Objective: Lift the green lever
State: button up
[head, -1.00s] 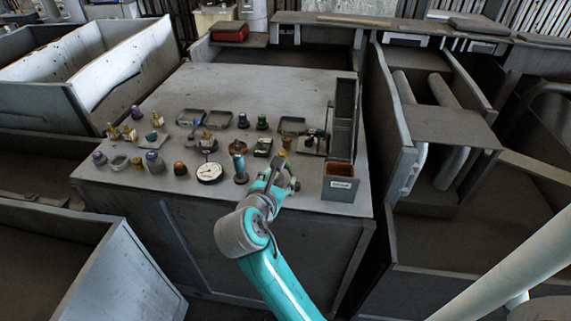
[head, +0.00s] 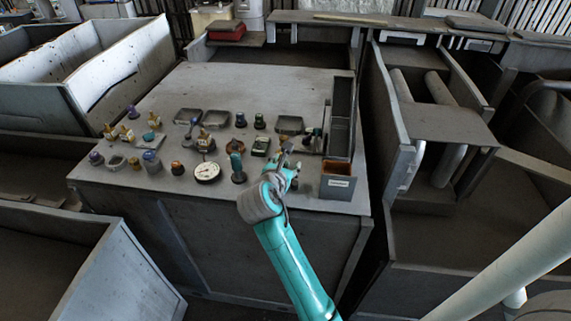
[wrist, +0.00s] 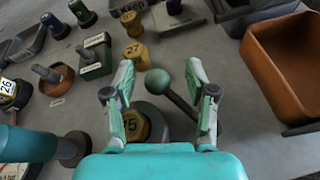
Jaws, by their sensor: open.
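A lever with a green ball knob (wrist: 158,82) on a dark rod shows in the wrist view. Its rod slants down to the right toward a dark round base. My gripper (wrist: 163,72) is open, with one finger on each side of the knob. I cannot tell whether either finger touches it. In the head view my gripper (head: 287,158) is over the right front of the grey bench top, and the lever is not distinguishable there.
A yellow hexagonal knob (wrist: 136,126) lies just below the left finger. A green switch box (wrist: 95,57) and a yellow knob (wrist: 135,52) stand beyond. An orange bin (wrist: 262,68) is close on the right. A teal upright handle (head: 237,166) stands left of my gripper.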

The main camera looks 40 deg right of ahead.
grip_shut()
jog(key=m+g, duration=0.1)
jog(key=d+m+g+h, duration=0.1)
jog(key=shift+s+g, duration=0.15)
jog(key=shift+g, duration=0.15)
jog(key=shift+s+d+f+m+g+h, duration=0.1)
jog(key=shift+s+d+m+g+h, duration=0.1)
jog(key=shift+m+g, duration=0.45)
jog(key=shift+s+d+m+g+h, duration=0.2)
jog(key=shift+m+g, duration=0.45)
jog(key=shift+c, duration=0.3)
grip_release()
jog(key=shift+o, duration=0.3)
